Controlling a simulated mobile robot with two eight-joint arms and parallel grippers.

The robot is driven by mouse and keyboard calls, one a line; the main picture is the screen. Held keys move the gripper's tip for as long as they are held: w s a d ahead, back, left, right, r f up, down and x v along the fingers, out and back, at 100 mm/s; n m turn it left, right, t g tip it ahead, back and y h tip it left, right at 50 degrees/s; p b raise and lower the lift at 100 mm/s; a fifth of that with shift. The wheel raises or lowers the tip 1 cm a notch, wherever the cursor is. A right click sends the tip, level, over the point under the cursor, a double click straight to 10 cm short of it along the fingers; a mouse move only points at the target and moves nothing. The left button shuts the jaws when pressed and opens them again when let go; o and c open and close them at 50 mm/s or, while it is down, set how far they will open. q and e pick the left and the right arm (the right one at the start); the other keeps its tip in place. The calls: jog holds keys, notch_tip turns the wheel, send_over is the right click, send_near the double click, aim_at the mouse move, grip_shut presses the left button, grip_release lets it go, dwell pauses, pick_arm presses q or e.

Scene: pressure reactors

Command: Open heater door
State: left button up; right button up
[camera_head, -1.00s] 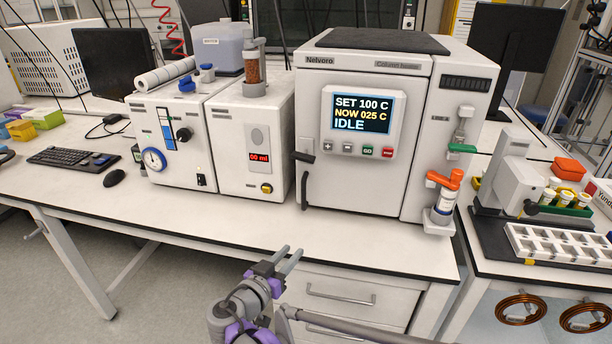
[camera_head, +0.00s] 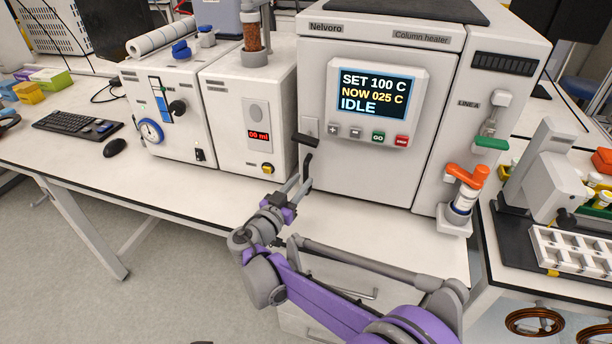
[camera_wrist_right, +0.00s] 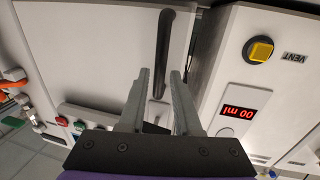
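The column heater (camera_head: 375,170) is a white box with a screen reading SET 100 C, NOW 025 C, IDLE. Its front door looks shut. A dark bar handle (camera_head: 307,171) stands upright near the door's left edge; it also shows in the right wrist view (camera_wrist_right: 165,50). My right gripper (camera_head: 297,183) is at the handle's lower part. In the right wrist view its two fingers (camera_wrist_right: 158,74) are open, and part of the handle shows in the gap between them. I cannot tell whether they touch it.
A white pump unit (camera_head: 228,140) with a red display stands left of the heater. An orange-handled valve and vial (camera_head: 463,195) sit at its right front. The bench top (camera_head: 350,235) before the heater is clear.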

aim_at(305, 178)
jog(key=shift+x, duration=1.7)
grip_shut()
